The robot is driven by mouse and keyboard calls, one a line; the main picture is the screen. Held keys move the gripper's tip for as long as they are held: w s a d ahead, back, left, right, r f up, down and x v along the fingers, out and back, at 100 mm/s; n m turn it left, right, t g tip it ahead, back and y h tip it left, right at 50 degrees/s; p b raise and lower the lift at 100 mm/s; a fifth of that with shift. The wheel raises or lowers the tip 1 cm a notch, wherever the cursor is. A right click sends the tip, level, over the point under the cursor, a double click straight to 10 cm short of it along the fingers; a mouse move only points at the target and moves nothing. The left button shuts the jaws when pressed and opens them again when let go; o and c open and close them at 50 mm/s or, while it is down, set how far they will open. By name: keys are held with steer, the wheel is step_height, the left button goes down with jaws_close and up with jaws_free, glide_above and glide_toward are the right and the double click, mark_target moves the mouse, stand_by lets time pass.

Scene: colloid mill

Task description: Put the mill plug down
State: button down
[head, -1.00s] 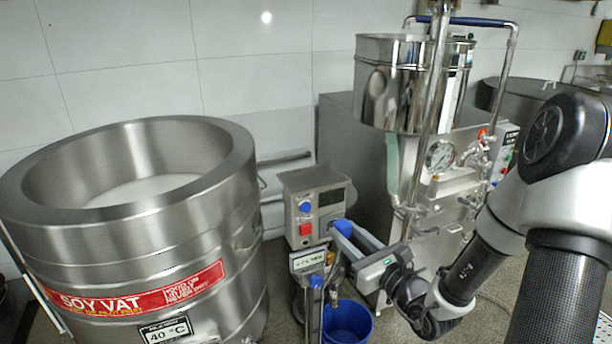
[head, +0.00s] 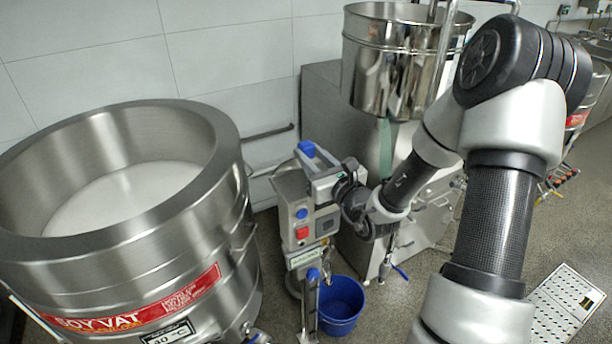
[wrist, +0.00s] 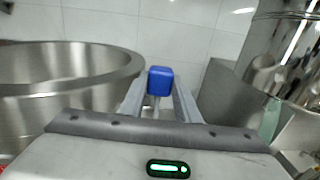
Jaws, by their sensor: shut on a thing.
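My gripper (head: 309,160) is shut on a small blue block, which I take to be the mill plug (head: 307,148). In the wrist view the blue plug (wrist: 160,80) sits between the fingertips, with a thin pale part below it. The gripper is at the top of the small steel mill (head: 292,205), which has blue and red buttons on its front. My gripper and wrist hide part of the mill's top. I cannot tell whether the plug touches the mill.
A large steel soy vat (head: 222,215) with white liquid stands at left. A blue bucket (head: 342,312) is on the floor below the mill. A tall machine with a steel hopper (head: 385,75) stands behind, at right. A white perforated panel (head: 562,305) lies at lower right.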

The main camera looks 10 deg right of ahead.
step_height(320, 180, down, 7)
steer(key=shift+r+b, duration=0.2)
steer(key=shift+b, duration=0.1)
steer(key=shift+f, duration=0.1)
steer(key=shift+f+b, duration=0.45)
steer(key=shift+f, duration=0.05)
steer(key=c, duration=1.3)
jaws_free()
steer(key=shift+c, duration=0.2)
